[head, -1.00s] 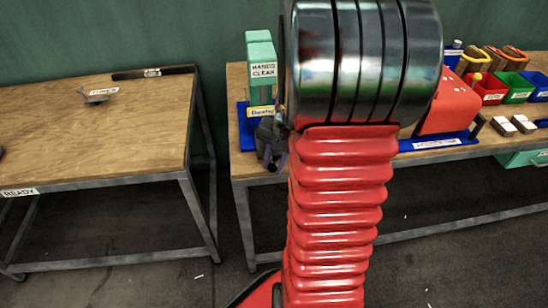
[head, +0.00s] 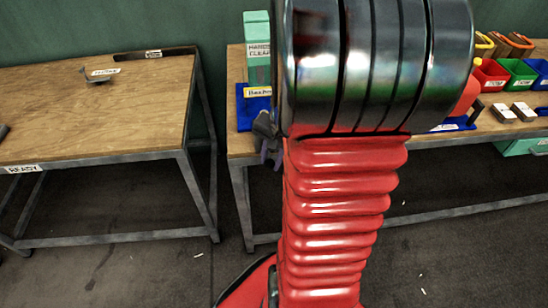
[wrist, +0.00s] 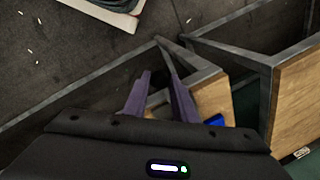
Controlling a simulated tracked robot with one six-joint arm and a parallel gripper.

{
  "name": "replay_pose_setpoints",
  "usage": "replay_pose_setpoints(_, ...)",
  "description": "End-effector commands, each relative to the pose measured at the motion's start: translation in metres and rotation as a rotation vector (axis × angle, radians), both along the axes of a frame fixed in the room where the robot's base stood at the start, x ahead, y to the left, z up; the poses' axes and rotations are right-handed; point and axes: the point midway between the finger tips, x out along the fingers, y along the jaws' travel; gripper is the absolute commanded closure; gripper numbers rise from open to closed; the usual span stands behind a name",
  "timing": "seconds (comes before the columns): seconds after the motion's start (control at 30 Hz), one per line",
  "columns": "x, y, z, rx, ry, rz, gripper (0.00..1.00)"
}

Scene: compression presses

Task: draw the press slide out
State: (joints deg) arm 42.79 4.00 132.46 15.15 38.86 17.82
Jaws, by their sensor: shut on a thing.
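A mint-green press (head: 258,45) with a "HANDS CLEAR" label stands on a blue base (head: 243,118) near the left end of the right bench. A bit of blue beside my gripper also shows in the wrist view (wrist: 217,121). My gripper (head: 266,145), with purple fingers, is at the front edge of this bench, just in front of the blue base. My gripper's fingers (wrist: 160,80) are slightly apart in the wrist view and shut on the press slide. The slide itself is not clearly visible. My arm hides the area right of the press.
A second bench (head: 110,108) stands to the left, with a gap between the benches. On the right bench, red (head: 490,75) and green bins (head: 519,73) and small blocks (head: 522,112) stand beyond my arm. The floor in front is mostly clear.

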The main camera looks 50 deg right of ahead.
Motion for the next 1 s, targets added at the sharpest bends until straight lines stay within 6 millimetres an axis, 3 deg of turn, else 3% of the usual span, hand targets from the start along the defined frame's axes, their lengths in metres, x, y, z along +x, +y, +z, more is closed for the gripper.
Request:
replay_pose_setpoints(0.3, -0.001, -0.001, 0.0, 0.005, 0.0, -0.008, 0.57)
replay_pose_setpoints(0.67, -0.002, -0.001, 0.004, 0.004, -0.001, -0.008, 0.57)
replay_pose_setpoints(1.0, -0.009, -0.004, 0.043, 0.002, -0.003, -0.01, 0.57)
